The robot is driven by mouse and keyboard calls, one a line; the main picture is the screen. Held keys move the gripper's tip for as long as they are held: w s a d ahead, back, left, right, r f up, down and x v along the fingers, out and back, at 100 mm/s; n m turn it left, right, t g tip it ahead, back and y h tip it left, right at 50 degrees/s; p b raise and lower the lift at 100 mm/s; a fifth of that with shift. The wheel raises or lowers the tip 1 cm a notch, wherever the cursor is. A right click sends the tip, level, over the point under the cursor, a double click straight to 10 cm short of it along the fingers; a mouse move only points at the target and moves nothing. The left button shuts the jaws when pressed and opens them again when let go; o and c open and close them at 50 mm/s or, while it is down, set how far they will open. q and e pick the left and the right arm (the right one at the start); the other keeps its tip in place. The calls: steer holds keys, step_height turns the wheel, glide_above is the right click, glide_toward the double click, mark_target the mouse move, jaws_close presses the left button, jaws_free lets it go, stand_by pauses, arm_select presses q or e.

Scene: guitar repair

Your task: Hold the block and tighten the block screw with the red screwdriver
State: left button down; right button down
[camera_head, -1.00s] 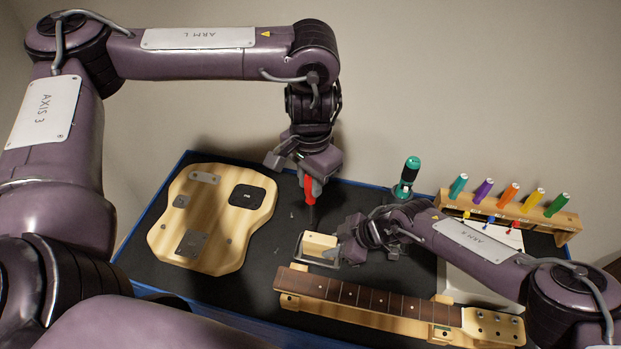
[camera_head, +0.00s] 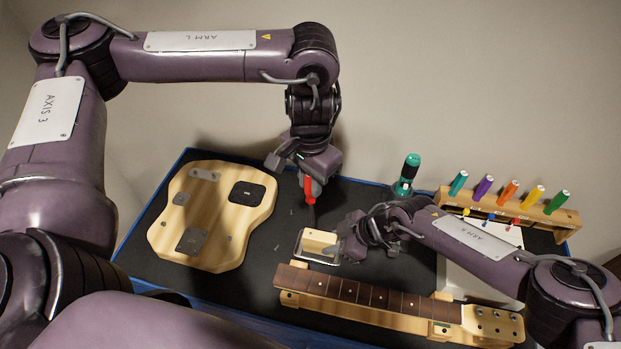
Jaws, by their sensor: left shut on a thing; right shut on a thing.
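The red screwdriver (camera_head: 309,190) hangs upright in my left gripper (camera_head: 309,178), which is shut on its handle. Its dark shaft points down toward the block, and I cannot tell whether the tip touches the screw. The pale wooden block (camera_head: 319,241) sits in a light metal frame (camera_head: 318,261) on the dark mat. My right gripper (camera_head: 342,248) is shut on the block's right end, reaching in from the right. The block screw is too small to make out.
A guitar neck (camera_head: 370,298) lies on wooden supports in front of the block. A guitar body (camera_head: 212,215) lies to the left. A teal driver (camera_head: 406,174) stands behind my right arm. A wooden rack (camera_head: 555,226) with several coloured-handled tools is at the back right.

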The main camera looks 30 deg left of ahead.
mark_target(310, 199)
arm_select(q)
steer(key=shift+f, duration=0.15)
steer(key=shift+f, duration=1.1)
steer(key=shift+f, duration=0.15)
stand_by(0.6)
steer(key=shift+f, duration=0.75)
steer(key=shift+f, duration=0.35)
stand_by(1.1)
